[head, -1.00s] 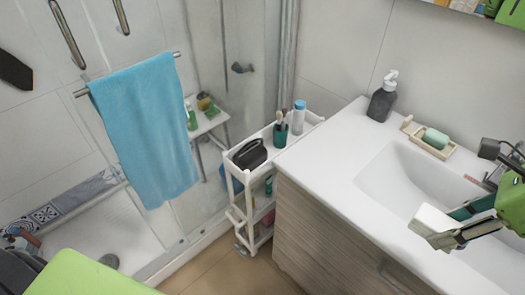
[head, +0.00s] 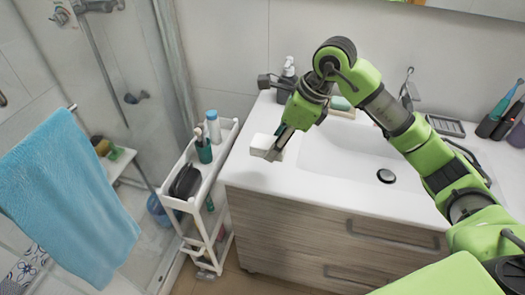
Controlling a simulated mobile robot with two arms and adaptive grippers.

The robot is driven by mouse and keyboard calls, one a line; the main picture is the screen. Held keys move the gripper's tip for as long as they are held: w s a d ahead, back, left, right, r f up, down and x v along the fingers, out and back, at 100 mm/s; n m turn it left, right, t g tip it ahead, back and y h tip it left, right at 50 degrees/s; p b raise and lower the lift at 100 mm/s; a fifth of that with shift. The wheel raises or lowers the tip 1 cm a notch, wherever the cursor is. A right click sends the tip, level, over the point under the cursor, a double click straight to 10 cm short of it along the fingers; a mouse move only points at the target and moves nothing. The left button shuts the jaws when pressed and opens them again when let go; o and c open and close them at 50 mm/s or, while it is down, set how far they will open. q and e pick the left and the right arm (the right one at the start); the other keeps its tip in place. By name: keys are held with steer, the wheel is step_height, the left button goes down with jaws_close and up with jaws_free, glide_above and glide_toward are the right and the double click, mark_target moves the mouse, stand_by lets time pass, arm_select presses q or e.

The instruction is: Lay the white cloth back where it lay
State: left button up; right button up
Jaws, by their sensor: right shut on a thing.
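The white cloth (head: 264,143) looks like a small, thick folded pad. My right gripper (head: 276,148) is shut on it and holds it over the left part of the white washbasin counter (head: 250,172), near the counter's left edge. The gripper hides part of the cloth. I cannot tell how high it is above the counter. My left gripper is not in view.
A white slim cart (head: 205,185) stands left of the counter, with a dark bag (head: 186,181), a green cup (head: 204,151) of brushes and a white bottle (head: 213,126) on top. A dark soap dispenser (head: 287,80) stands behind my gripper. A blue towel (head: 70,200) hangs at left.

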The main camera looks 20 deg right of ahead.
steer(key=p, duration=0.1)
glide_above(259, 164)
steer(key=d, duration=0.1)
steer(key=f, duration=0.4)
steer(key=s+f, duration=0.1)
steer(key=f, duration=0.1)
steer(key=shift+d, duration=0.15)
step_height(259, 164, down, 3)
steer(key=shift+w+r+p, duration=0.1)
steer(key=shift+p, duration=0.95)
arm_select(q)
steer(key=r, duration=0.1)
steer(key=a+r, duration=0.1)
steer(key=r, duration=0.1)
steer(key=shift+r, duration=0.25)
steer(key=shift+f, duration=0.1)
arm_select(e)
steer(key=shift+f+b, duration=0.3)
steer(key=shift+b, duration=0.05)
steer(key=o, duration=1)
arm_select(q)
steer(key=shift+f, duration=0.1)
